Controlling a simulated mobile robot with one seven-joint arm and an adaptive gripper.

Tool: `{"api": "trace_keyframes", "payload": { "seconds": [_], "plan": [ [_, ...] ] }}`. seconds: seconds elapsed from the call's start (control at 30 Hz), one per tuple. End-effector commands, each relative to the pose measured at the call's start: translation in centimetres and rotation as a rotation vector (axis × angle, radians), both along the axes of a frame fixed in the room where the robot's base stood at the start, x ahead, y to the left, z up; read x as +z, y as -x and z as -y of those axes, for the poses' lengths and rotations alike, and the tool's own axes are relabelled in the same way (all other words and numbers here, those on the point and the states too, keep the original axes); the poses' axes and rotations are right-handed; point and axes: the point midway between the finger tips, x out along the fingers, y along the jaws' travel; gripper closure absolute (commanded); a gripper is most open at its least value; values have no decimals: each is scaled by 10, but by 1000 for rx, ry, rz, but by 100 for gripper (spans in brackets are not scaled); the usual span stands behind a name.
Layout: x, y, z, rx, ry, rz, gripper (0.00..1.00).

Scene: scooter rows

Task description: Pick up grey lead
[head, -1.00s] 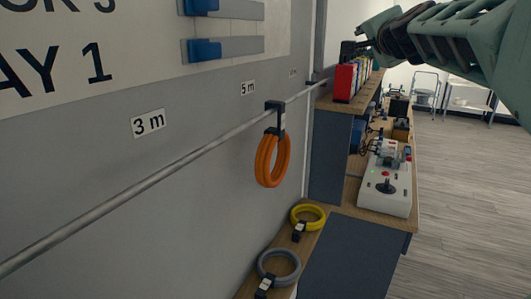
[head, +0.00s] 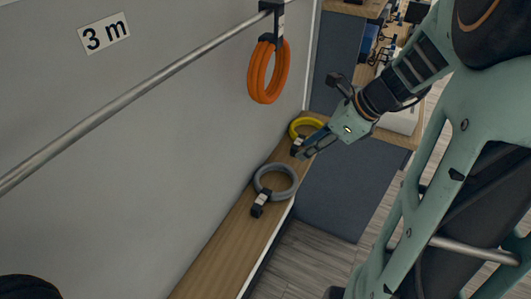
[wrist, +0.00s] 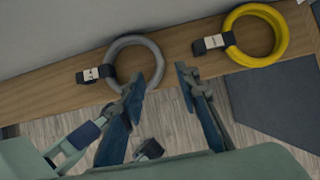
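The grey lead (head: 275,182) is a coiled ring with a black, white-labelled clip, lying flat on the narrow wooden shelf. In the wrist view the grey lead (wrist: 151,50) lies just beyond the left fingertip, which overlaps its lower right edge. My gripper (wrist: 157,78) is open, with nothing between its fingers. In the head view my gripper (head: 300,152) is above the shelf, between the grey lead and the yellow lead, and partly covers the yellow one.
A yellow coil (head: 303,127) lies farther along the shelf (head: 222,238); it shows at right in the wrist view (wrist: 257,36). An orange coil (head: 267,75) hangs from the wall rail (head: 150,82) above. The shelf's near end is clear.

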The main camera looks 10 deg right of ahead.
Motion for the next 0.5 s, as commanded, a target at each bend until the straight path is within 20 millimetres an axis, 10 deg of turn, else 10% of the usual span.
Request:
{"api": "trace_keyframes", "payload": {
  "seconds": [0.5],
  "plan": [
    [-53,-17,-27,-2,-4,-6,70]
  ]
}}
